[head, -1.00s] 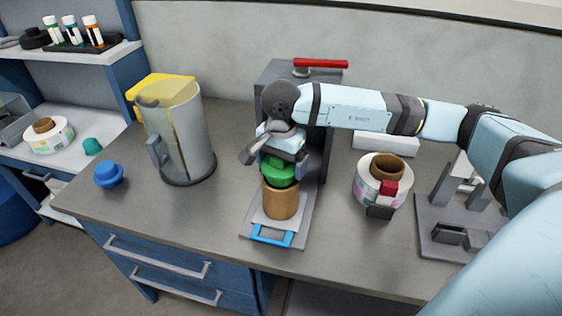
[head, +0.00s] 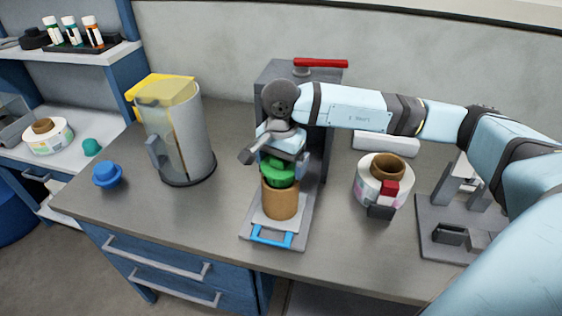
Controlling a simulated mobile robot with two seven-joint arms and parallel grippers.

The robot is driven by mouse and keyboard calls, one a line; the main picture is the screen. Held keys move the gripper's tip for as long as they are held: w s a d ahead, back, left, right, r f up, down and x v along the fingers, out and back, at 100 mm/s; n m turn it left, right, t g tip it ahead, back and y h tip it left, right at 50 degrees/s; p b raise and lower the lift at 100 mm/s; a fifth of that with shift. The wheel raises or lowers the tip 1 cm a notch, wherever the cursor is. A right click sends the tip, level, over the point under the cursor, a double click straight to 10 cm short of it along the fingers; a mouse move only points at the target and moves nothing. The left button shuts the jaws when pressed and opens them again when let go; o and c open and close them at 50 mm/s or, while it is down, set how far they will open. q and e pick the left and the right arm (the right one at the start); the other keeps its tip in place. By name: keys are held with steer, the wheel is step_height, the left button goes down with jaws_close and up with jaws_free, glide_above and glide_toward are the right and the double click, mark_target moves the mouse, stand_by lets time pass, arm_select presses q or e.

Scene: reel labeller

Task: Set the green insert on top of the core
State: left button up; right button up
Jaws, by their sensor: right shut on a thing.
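The brown core (head: 280,200) stands upright on the grey plate of the press-like machine, near its blue handle. The green insert (head: 277,172) is at the core's top opening, with its lower part level with the rim. I cannot tell whether it rests on the rim or is just above it. My right gripper (head: 282,158) is directly above the core and shut on the green insert; its fingertips are partly hidden by the wrist and insert. My left gripper is not in view.
The machine (head: 290,80) with a red lever (head: 320,64) stands behind my gripper. A grey cylinder with a yellow lid (head: 183,135) is to the left, a blue knobbed piece (head: 107,174) farther left. A label reel (head: 372,190) and a grey stand (head: 450,236) are to the right.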

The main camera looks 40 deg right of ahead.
steer(key=shift+f+b, duration=0.55)
steer(key=shift+f, duration=0.1)
steer(key=o, duration=0.6)
steer(key=shift+r, duration=0.1)
steer(key=shift+c, duration=0.2)
steer(key=shift+r+p, duration=2.45)
steer(key=shift+r, duration=3.05)
steer(key=shift+f, duration=0.1)
